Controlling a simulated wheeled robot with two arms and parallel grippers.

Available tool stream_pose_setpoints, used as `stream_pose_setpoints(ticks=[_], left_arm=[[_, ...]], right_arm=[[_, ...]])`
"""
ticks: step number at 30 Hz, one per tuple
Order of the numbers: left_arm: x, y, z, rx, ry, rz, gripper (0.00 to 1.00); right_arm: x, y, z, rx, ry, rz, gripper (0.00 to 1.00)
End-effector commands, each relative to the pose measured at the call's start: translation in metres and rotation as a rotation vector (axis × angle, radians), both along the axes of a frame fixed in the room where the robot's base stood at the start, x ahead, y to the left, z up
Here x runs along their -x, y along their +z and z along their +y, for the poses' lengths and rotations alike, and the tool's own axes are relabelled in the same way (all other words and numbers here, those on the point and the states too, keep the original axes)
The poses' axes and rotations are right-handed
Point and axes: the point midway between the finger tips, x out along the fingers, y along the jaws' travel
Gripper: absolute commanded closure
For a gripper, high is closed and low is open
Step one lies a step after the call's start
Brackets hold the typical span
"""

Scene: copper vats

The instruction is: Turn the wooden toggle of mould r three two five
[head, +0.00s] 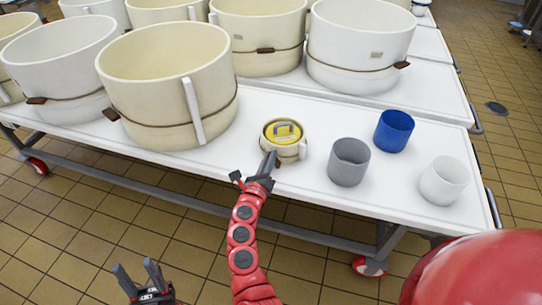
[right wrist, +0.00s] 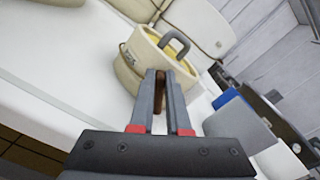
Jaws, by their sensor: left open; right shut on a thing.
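A small cream mould (head: 286,150) with a yellow top (head: 273,132) and a grey handle (head: 288,125) stands near the table's front edge. No number can be read on it. In the right wrist view the mould (right wrist: 128,76) is just beyond my fingertips. My right gripper (head: 268,162) is at the mould's front-left side. It is shut on a brown wooden toggle (right wrist: 159,92), which shows between the fingers; the fingers hide most of it. My left gripper (head: 139,282) is open and empty, low in front of the table.
A grey cup (head: 348,162), a blue cup (head: 394,131) and a white cup (head: 443,181) stand right of the small mould.

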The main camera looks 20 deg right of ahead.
Motion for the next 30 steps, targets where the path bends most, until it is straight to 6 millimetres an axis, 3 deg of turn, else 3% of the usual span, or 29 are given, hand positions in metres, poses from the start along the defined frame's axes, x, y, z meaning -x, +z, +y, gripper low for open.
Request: stream_pose_setpoints(ticks=[30], left_arm=[[0.000, 0.060, 0.000, 0.000, 0.000, 0.000, 0.50]], right_arm=[[-0.005, -0.014, 0.008, 0.722, 0.001, 0.489, 1.00]])
